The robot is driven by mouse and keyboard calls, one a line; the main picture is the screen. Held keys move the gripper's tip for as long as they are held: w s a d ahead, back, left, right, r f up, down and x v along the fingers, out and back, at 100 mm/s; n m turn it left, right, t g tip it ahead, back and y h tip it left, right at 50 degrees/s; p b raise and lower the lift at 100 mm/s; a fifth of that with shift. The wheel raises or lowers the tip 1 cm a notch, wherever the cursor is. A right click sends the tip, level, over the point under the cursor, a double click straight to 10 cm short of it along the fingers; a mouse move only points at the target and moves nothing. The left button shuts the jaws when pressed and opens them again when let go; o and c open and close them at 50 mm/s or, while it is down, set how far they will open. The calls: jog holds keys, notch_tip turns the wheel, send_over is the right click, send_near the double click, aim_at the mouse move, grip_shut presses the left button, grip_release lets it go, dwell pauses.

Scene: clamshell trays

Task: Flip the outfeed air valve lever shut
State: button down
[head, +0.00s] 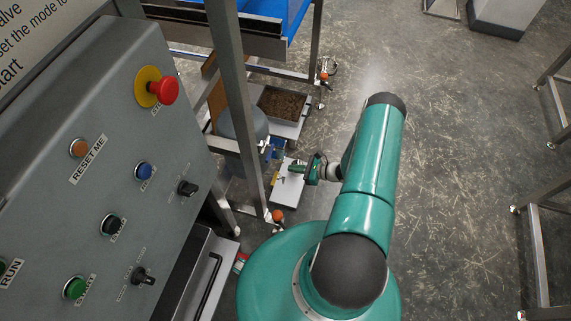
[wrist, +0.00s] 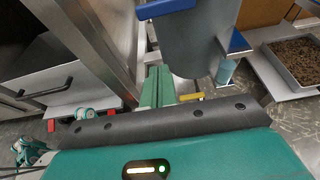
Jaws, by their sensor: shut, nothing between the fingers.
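A small yellow lever (wrist: 190,97) shows in the wrist view just right of my gripper's fingers; I take it for the valve lever. Its base is hidden behind the dark front edge of my gripper body, and I cannot tell whether it touches the fingers. In the head view a small yellow piece (head: 274,181) shows by the white plate (head: 287,192), too small to read its angle. My gripper (head: 291,168) is low beside the grey tank, above the plate. Its green fingers (wrist: 157,78) are together and empty in the wrist view.
The grey tank (wrist: 195,38) with blue brackets (wrist: 238,42) stands close ahead. A tray of brown material (head: 284,103) lies beyond. The control panel (head: 100,150) fills the left; open floor (head: 455,170) lies right.

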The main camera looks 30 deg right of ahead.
jog(key=x, duration=0.9)
notch_tip(320, 180, up, 4)
jog(key=shift+w, duration=0.15)
